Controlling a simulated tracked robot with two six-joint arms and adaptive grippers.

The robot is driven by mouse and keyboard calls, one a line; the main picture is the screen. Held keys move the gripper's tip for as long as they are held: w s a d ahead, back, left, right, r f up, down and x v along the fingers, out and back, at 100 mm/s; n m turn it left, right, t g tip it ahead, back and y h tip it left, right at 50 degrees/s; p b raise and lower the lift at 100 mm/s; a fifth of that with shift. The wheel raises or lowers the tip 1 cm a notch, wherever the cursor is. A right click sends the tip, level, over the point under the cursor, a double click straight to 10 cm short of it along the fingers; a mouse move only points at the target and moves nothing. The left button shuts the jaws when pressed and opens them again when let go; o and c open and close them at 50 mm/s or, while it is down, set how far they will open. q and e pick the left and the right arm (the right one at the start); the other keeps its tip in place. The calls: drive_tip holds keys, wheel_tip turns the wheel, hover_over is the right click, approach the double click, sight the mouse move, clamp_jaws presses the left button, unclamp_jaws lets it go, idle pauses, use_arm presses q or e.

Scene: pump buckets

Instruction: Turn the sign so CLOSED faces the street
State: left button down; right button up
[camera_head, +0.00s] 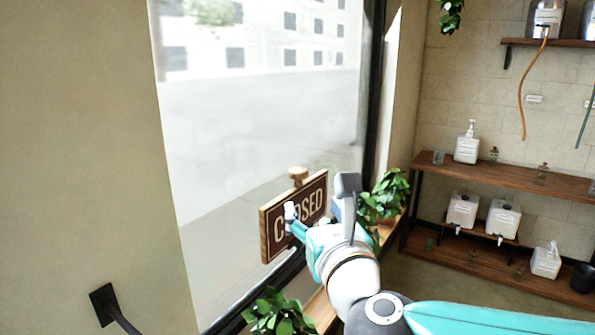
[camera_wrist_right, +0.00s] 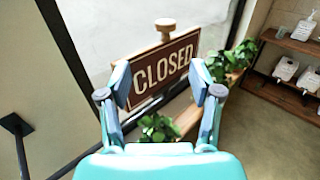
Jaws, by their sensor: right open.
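The sign (camera_head: 312,207) is a dark red-brown board with a light border and wooden edge, standing in front of the window. Its CLOSED side faces me, into the room, and it also shows in the right wrist view (camera_wrist_right: 164,71). A round wooden knob (camera_head: 298,174) sits at its top; the knob shows in the right wrist view too (camera_wrist_right: 165,27). My right gripper (camera_head: 318,203) is in front of the sign, and its fingers hide part of the lettering. In the right wrist view its two fingers (camera_wrist_right: 160,80) are spread and empty, with the sign beyond them. My left gripper is not in view.
Potted plants (camera_head: 388,196) (camera_head: 277,314) stand on the wooden sill on both sides of the sign. The window glass (camera_head: 265,120) is behind it. A black bracket (camera_head: 104,303) is on the left wall. Shelves (camera_head: 505,182) with white pump bottles stand at the right.

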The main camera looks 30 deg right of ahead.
sight(301, 176)
drive_tip(key=p+x, duration=0.1)
drive_tip(key=x, duration=0.4)
drive_tip(key=p+x, duration=0.1)
drive_tip(key=x, duration=0.5)
drive_tip(key=d+p+x, duration=0.1)
drive_tip(key=x, duration=0.4)
drive_tip(key=shift+r, duration=0.1)
